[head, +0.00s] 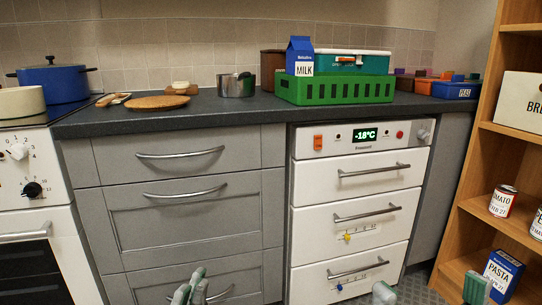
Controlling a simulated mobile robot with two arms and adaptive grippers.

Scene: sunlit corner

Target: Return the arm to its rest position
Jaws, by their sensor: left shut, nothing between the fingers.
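My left gripper (190,288) shows at the bottom edge, in front of the lowest grey drawer. Its two grey-green fingers are close together, shut with nothing between them. My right gripper (430,291) is at the bottom right, with only its two fingertips in view. They stand wide apart, with nothing seen between them. Most of both arms is out of view.
A wooden shelf (480,150) stands at right. Drawers and the white freezer (350,205) are closed.

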